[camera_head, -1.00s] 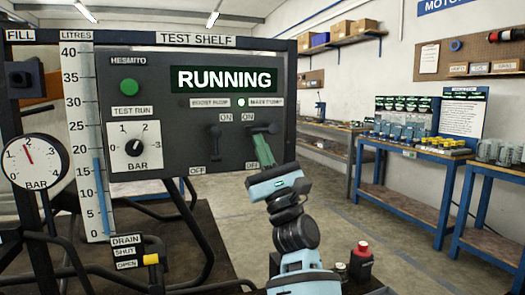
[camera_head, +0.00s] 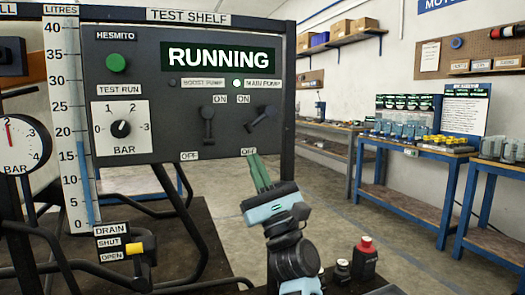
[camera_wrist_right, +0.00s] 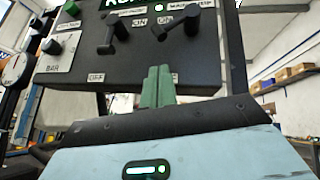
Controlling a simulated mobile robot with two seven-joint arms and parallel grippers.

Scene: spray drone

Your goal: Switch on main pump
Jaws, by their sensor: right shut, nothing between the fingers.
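The main pump switch (camera_head: 262,118) is a dark lever at the right of the grey test panel (camera_head: 150,178), under the MAIN PUMP label (camera_head: 262,84). Its lever slants up to the right, near the ON mark. The small lamp (camera_head: 237,83) beside that label is lit. The display (camera_head: 220,57) reads RUNNING. My right gripper (camera_head: 259,165) is just below the switch, apart from it, with green fingers shut and empty. In the wrist view, the shut fingers (camera_wrist_right: 158,83) point up toward the panel, and the main pump switch (camera_wrist_right: 178,20) is above them. My left gripper is not in view.
The boost pump switch (camera_head: 208,125) sits left of the main one, its lamp (camera_head: 172,82) dark. A pressure knob (camera_head: 120,128), green button (camera_head: 117,62) and drain valve (camera_head: 133,248) are further left. A red-capped bottle (camera_head: 365,258) stands right of my arm. Workbenches line the right wall.

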